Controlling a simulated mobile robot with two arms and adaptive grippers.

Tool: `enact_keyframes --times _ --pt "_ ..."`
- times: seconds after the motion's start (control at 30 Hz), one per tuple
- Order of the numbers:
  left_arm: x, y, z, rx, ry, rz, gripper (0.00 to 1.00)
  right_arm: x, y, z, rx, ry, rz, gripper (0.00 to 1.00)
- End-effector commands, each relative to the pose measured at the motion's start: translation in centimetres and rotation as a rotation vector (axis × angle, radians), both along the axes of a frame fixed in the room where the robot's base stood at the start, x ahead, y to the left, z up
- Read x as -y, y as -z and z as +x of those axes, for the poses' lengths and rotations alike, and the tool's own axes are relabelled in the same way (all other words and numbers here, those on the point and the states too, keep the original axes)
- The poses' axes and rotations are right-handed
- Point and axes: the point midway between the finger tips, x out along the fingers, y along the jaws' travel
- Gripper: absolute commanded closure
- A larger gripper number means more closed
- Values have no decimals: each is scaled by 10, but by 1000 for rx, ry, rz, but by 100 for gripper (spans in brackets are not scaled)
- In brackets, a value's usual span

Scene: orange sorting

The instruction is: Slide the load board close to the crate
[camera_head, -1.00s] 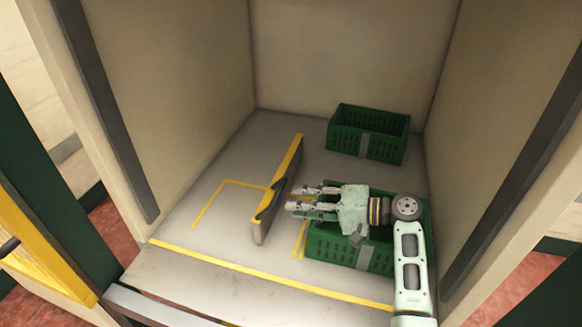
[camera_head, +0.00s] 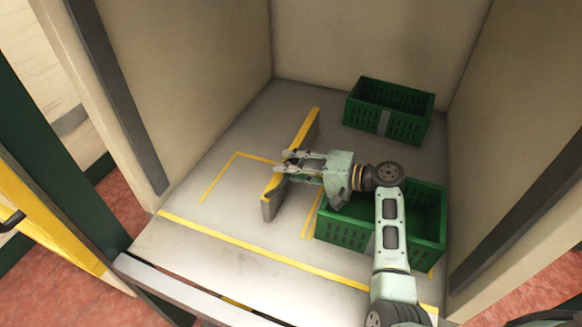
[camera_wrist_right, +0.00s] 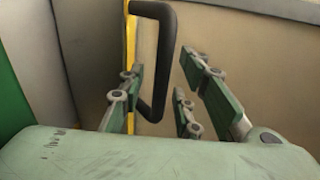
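The load board (camera_head: 299,150) stands upright on the grey floor, with a yellow top edge. Its black handle (camera_wrist_right: 168,60) shows in the right wrist view. My right gripper (camera_head: 281,167) reaches over the board's near part from the right. In the right wrist view my right gripper (camera_wrist_right: 160,97) is open, with the handle between its fingers; I cannot tell whether they touch it. The near green crate (camera_head: 343,235) sits right of the board, partly hidden by my right arm. A second green crate (camera_head: 366,116) stands farther back. My left gripper is not in view.
Beige walls (camera_head: 368,40) close off the back and sides of the bay. Yellow floor lines (camera_head: 218,178) mark an area left of the board, where the floor is clear. A narrow strip of floor separates the board from the near crate.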

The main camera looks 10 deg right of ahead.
Motion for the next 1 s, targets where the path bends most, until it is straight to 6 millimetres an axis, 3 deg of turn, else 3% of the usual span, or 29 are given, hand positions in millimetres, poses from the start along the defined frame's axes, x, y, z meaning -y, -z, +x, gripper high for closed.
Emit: enact_keyframes --times 0.27,0.63,1.0 --pt "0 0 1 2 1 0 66 -2 1 1 -1 0 -1 69" --pt "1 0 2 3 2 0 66 -1 1 1 -1 0 -1 100" --pt "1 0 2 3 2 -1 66 -1 1 1 -1 0 -2 100"
